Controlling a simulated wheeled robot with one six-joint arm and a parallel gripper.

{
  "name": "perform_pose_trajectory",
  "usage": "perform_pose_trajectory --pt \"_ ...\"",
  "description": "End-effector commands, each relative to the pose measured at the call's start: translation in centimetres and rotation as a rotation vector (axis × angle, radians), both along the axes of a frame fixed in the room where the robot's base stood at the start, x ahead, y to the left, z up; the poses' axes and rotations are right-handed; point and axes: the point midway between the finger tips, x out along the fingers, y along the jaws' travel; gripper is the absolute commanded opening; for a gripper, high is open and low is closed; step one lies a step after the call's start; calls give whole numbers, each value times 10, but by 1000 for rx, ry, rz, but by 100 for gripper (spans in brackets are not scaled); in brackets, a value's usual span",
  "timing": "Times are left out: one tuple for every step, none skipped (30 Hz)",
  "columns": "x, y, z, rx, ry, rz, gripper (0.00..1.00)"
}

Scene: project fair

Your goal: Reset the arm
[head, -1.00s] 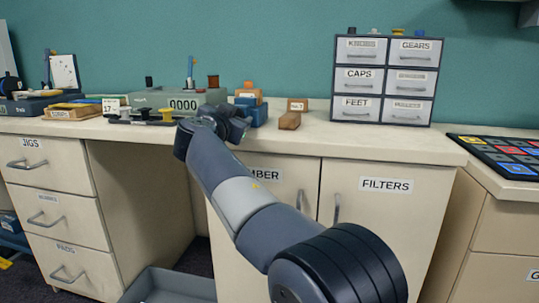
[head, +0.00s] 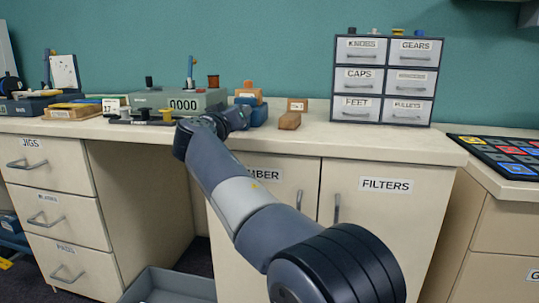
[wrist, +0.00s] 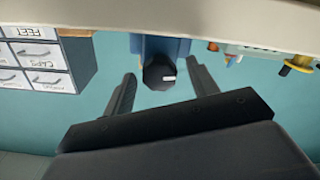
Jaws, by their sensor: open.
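My gripper (head: 239,117) is at the end of my outstretched arm, just above the counter top, left of the blue block (head: 258,116). In the wrist view, which looks upside down, my gripper (wrist: 161,71) has its two dark fingers spread wide apart. It is open, with nothing held. Beyond the fingers, in the gap between them, a dark many-sided piece with a small white mark (wrist: 159,73) shows in front of a blue body (wrist: 177,48). It appears apart from both fingers.
A grey box marked 0000 (head: 206,97) stands left behind my gripper. A wooden block (head: 289,121) lies to the right. The labelled drawer cabinet (head: 386,97) stands farther right. The counter (head: 320,136) is bare between block and cabinet. A grey bin (head: 172,286) is on the floor.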

Motion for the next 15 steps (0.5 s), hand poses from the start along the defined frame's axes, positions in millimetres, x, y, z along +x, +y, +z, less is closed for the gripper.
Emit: perform_pose_trajectory --pt "0 0 0 -33 7 0 56" --pt "0 0 0 -53 11 0 56" --pt "0 0 0 -78 17 0 56" --pt "0 0 0 -96 21 0 56" --pt "0 0 0 -110 24 0 56" --pt "0 0 0 -131 28 0 56" --pt "0 0 0 -142 31 0 56" --pt "0 0 0 -153 33 0 56" --pt "0 0 0 -165 36 0 56" --pt "0 0 0 -173 37 0 56" --pt "0 0 0 -180 39 0 56" --pt "0 0 0 -186 40 0 56" --pt "0 0 0 -189 41 0 56" --pt "0 0 0 -191 41 0 56" --pt "0 0 0 -193 42 0 56"
